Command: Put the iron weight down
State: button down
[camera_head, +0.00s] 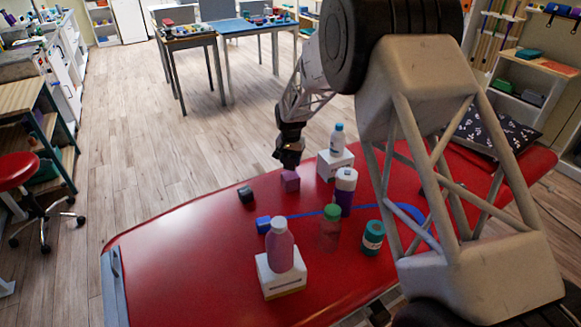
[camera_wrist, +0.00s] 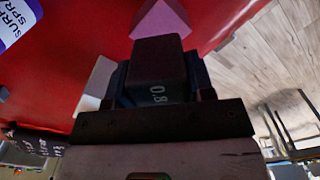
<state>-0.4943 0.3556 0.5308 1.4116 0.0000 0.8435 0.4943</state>
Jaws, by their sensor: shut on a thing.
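My gripper (camera_head: 289,150) is shut on a dark block marked 0.8, the iron weight (camera_wrist: 158,65). In the wrist view the weight sits between the two fingers of my gripper (camera_wrist: 160,82). In the head view the gripper is small and dark, so the weight is hard to tell apart from it. It hangs above the red table (camera_head: 190,255), near its far edge. A purple block (camera_head: 290,181) is just below it in the head view and also shows beyond the weight in the wrist view (camera_wrist: 160,20).
A black cube (camera_head: 246,195) and a blue block (camera_head: 263,224) lie to the left. White boxes bear a pink bottle (camera_head: 280,247) and a white bottle (camera_head: 337,140). A purple bottle (camera_head: 344,190), a green-capped jar (camera_head: 330,228) and a teal can (camera_head: 373,238) stand nearby. The table's left part is clear.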

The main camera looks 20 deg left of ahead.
aim_at(291, 167)
jog(key=shift+f, duration=1.7)
jog(key=shift+f, duration=0.15)
jog(key=shift+c, duration=2.4)
grip_release()
notch_tip(291, 167, up, 12)
jog(key=shift+r, duration=0.1)
